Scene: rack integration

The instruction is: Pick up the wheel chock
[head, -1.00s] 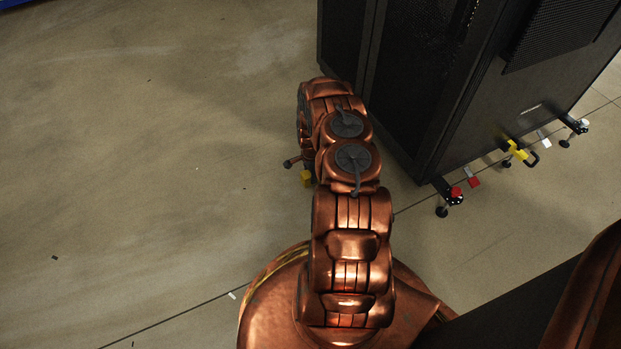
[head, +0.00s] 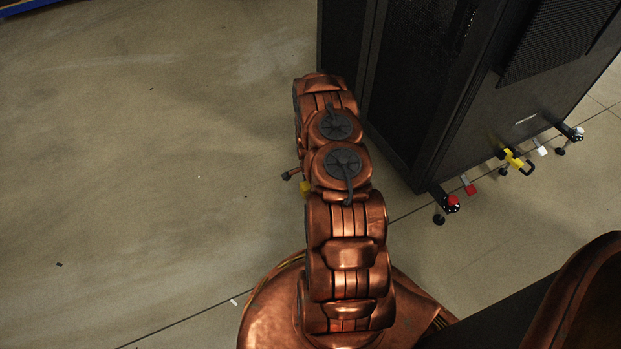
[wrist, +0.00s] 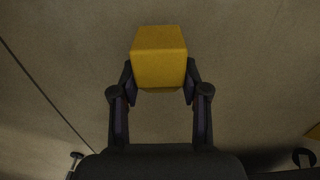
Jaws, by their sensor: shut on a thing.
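The wheel chock (wrist: 159,57) is a yellow block in the upper middle of the wrist view. My gripper (wrist: 159,82) is shut on it, with one dark finger against each side. In the head view only a small yellow part of the chock (head: 305,188) shows at the left edge of my copper-coloured arm. The arm hides the rest of the chock and the gripper fingers in that view. I cannot tell for sure whether the chock is clear of the floor.
A tall black rack (head: 420,90) stands to the right of my arm. Low at its base are feet with red, white and yellow parts, including a yellow piece (head: 514,160). The concrete floor (head: 130,160) on the left is open. A blue edge (head: 30,6) shows at top left.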

